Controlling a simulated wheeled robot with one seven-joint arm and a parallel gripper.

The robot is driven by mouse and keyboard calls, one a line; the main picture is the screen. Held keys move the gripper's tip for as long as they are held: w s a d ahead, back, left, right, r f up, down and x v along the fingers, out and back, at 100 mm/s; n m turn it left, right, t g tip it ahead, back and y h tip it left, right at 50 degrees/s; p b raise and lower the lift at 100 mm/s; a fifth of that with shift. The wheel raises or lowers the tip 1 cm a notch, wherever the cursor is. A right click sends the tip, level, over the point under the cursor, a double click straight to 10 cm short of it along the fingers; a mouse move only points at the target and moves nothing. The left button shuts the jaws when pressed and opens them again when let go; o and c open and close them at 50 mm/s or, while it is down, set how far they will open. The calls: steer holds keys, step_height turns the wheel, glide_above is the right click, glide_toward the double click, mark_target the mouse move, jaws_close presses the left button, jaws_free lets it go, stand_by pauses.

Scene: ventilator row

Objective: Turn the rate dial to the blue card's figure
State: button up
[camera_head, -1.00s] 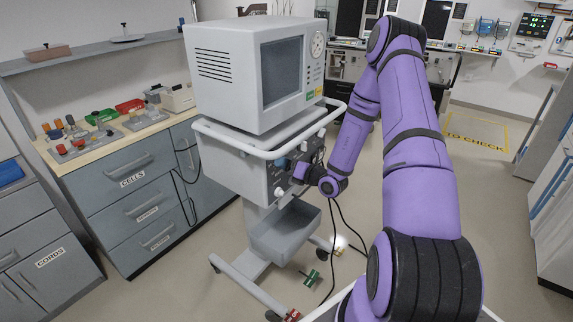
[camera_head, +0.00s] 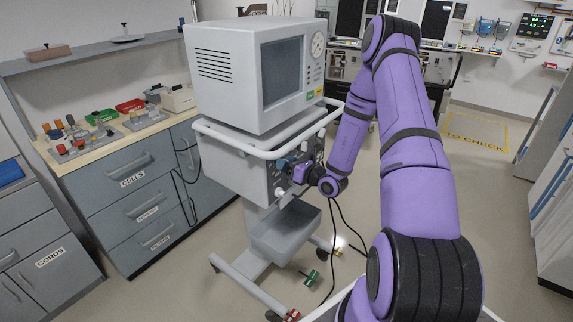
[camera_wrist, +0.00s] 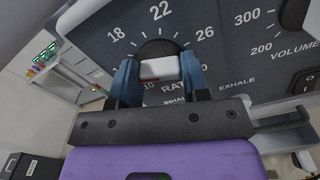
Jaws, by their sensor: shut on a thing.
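The ventilator (camera_head: 222,85) stands on a wheeled stand, with a screen on top and a control panel on its lower box. In the wrist view the rate dial (camera_wrist: 160,68) is a dark round knob with a pale grip bar, under the printed figures 18, 22 and 26; a 10 shows below. My gripper (camera_wrist: 160,76) is shut on the dial, with one blue finger on each side of the bar. The dial's exact setting is hard to read. In the head view my gripper (camera_head: 285,168) is at the panel, partly hidden by my wrist. I cannot make out a blue card.
A volume dial (camera_wrist: 298,15) and a rocker switch (camera_wrist: 303,83) sit to the right on the panel. A white rail (camera_head: 262,153) runs around the ventilator's box. A drawer cabinet (camera_head: 135,185) stands at left. Black cords hang to the floor beneath the panel.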

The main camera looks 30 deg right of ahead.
steer(key=shift+n, duration=0.7)
steer(key=o, duration=0.9)
steer(key=v, duration=1.1)
